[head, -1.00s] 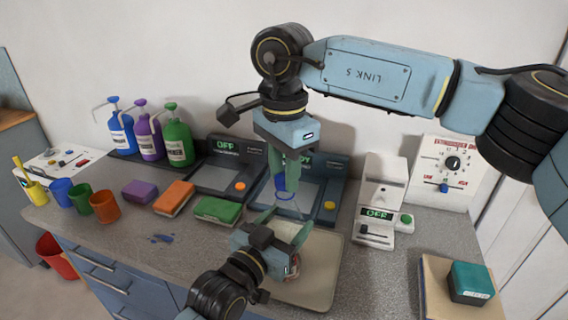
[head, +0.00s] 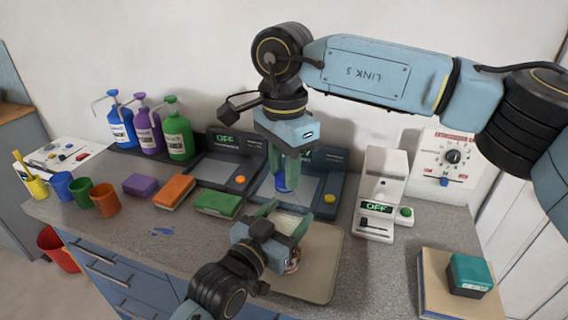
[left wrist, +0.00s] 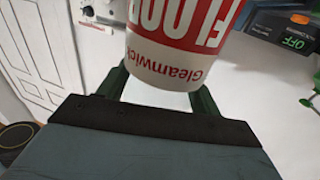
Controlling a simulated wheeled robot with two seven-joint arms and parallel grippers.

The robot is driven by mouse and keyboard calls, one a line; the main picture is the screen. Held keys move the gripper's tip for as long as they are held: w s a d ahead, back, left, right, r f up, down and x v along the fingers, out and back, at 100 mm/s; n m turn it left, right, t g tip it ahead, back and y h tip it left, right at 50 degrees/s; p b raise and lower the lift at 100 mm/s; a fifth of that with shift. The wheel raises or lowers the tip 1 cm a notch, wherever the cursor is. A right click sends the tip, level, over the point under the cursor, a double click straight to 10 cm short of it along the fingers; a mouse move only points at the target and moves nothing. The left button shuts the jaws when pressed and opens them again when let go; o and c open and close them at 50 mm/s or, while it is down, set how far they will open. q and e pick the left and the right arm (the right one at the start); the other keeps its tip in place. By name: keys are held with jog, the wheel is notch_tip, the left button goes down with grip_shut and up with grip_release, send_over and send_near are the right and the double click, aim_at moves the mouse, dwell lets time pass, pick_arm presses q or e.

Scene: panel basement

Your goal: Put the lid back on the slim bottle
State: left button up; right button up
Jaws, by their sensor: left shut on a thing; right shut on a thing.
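My right gripper (head: 290,170) points down, shut on a blue lid (head: 281,184) at its fingertips. My left gripper (head: 283,217) is below it, shut on the slim bottle. In the left wrist view the white bottle with red bands and lettering (left wrist: 180,45) stands between the green fingers (left wrist: 160,88). In the head view the left gripper hides most of the bottle; a small red and white part (head: 293,263) shows beside the wrist. The lid is above the left fingers. I cannot tell whether it touches the bottle.
A pale tray (head: 325,270) lies under the left gripper. Behind are two dark devices with displays (head: 225,140) and a white device (head: 380,195). Sponges (head: 174,191), cups (head: 105,199) and pump bottles (head: 178,135) stand left. A teal box (head: 470,275) sits at right.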

pick_arm(q)
jog(key=c, duration=0.5)
pick_arm(e)
jog(key=m, duration=1.1)
jog(key=shift+w+m, duration=0.1)
jog(key=shift+m, duration=0.2)
jog(key=m, duration=1.2)
jog(key=shift+d, duration=0.1)
jog(key=m, duration=0.5)
jog(key=shift+f+m, duration=0.1)
jog(key=shift+m, duration=0.3)
jog(key=m, duration=1)
jog(key=shift+d+m, duration=0.1)
jog(key=shift+m, duration=0.2)
jog(key=m, duration=0.5)
